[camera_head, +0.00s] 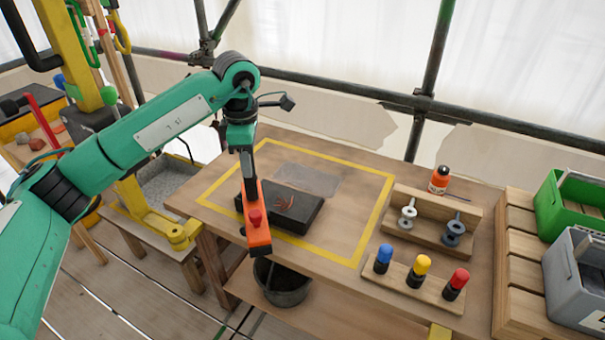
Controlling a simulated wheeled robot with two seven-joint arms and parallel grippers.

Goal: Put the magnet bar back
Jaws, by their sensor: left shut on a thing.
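The magnet bar (259,238) looks like an orange bar with a red knob and dark ends. My left gripper (247,172) is shut on it. The bar hangs in front of the left end of a black slab (300,205), over the table's front edge, and hides part of the slab. I cannot tell how far above the table it is. My right gripper is not in view.
The slab lies within a yellow outline on the wooden table (345,235). A dark bucket (283,288) stands on the lower shelf. At right are a wooden rack (432,225), a strip with blue, yellow and red-topped pegs (410,285), an orange bottle (439,180) and bins (575,280).

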